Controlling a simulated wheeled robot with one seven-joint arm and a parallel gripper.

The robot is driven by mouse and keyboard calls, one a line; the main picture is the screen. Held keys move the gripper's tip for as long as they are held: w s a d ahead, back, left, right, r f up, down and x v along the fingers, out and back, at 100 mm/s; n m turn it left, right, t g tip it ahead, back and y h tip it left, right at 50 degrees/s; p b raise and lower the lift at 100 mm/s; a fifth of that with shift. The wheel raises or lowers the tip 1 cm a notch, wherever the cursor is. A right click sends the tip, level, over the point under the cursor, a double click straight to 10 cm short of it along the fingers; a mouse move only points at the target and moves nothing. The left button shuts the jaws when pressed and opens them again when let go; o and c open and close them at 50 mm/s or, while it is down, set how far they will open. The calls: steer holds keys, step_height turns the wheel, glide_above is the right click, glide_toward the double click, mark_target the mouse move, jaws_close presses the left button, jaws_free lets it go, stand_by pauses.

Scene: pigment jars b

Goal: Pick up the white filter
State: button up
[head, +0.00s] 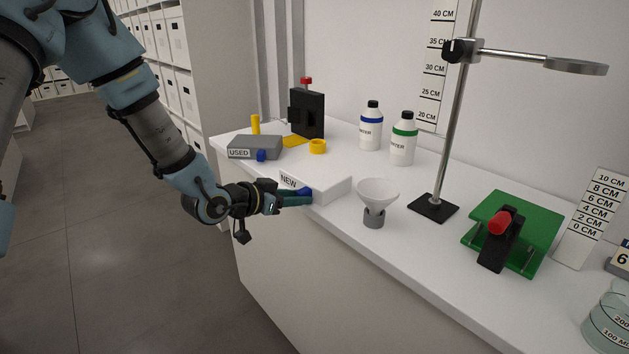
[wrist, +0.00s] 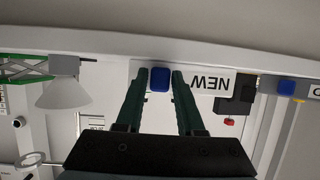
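I see no piece that I can clearly tell to be a white filter. The white box (head: 330,189) labelled NEW stands near the table's front edge. Its top looks closed, and its inside is hidden. A blue knob (wrist: 160,79) sits on its front beside the label. My gripper (head: 303,197) reaches the box front from the left. In the wrist view, the two green fingers (wrist: 161,84) lie on either side of the knob, close against it, and look shut on it. A white funnel (head: 377,191) stands upright in a grey holder to the right of the box.
A grey box (head: 254,147) labelled USED, with its own blue knob, stands behind and left. Two white bottles (head: 403,142) stand at the back. A metal ring stand (head: 433,208) and a green plate (head: 513,232) stand to the right. A glass beaker (head: 608,322) is at the near right.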

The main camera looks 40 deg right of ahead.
jaws_close()
steer(key=shift+r, duration=0.1)
stand_by(0.4)
step_height(320, 180, up, 10)
steer(key=b, duration=0.1)
stand_by(0.5)
steer(key=shift+w, duration=0.1)
